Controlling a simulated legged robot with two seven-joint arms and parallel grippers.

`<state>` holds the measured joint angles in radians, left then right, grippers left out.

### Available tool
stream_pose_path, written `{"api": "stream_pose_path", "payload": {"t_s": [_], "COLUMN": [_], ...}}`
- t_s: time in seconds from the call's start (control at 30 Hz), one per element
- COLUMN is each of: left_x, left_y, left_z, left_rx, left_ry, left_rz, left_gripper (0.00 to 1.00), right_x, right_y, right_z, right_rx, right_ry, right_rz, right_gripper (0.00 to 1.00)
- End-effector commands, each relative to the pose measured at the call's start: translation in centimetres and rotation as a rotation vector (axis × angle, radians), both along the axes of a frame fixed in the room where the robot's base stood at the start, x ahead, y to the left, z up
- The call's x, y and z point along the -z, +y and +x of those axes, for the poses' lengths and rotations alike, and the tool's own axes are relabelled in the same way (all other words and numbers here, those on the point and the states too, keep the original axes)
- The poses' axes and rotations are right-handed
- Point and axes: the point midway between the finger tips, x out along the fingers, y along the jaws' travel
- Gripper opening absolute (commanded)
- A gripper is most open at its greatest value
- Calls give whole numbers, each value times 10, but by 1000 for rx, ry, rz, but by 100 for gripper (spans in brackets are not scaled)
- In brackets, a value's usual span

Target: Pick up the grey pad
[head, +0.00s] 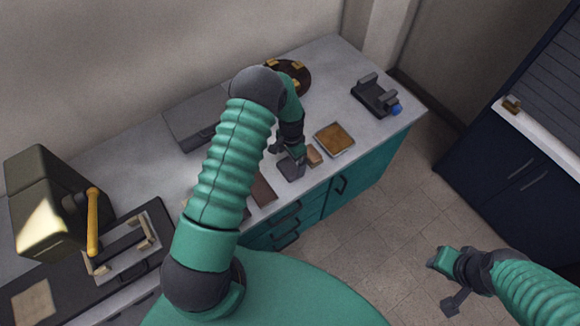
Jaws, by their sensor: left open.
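A small dark grey flat piece (291,170), which looks like the grey pad, is at the front edge of the counter, just below my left gripper (284,155). My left gripper reaches down over the counter with its jaws open. The gripper's own dark parts overlap the grey piece, so I cannot tell whether they touch it. My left arm crosses the middle of the view and hides part of the counter. My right gripper (446,281) hangs over the floor at the lower right, its fingers spread apart and empty.
A small brown block (314,156) and a tan square pad (334,139) lie just right of the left gripper. A reddish-brown flat piece (262,189) lies to its left. A grey box (194,118), round brown tray (298,78) and dark device (375,95) stand farther back.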

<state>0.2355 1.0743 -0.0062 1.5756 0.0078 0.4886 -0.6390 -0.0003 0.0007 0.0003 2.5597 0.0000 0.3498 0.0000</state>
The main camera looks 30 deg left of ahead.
Motion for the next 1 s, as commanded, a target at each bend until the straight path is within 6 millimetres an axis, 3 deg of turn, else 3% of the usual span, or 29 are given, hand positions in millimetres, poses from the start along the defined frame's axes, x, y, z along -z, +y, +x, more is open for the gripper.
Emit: {"api": "stream_pose_path", "payload": {"t_s": [0.13,0.23,0.5,0.93,1.0], "left_x": [23,41,48,47,47], "left_y": [3,4,4,3,4], "left_z": [-8,-7,-5,-5,-5], "left_rx": [-2,-1,-1,-1,-1], "left_ry": [5,3,2,2,1], "left_rz": [-2,-3,-2,-1,-3], "left_gripper": [100,100,99,42,42], "right_x": [-18,-19,-18,-18,-18], "right_y": [0,0,0,0,0], "right_z": [0,0,0,0,0], "right_rx": [1,1,0,1,1], "right_ry": [0,0,0,0,0], "right_rz": [0,0,0,0,0], "right_gripper": [36,36,36,36,36]}}
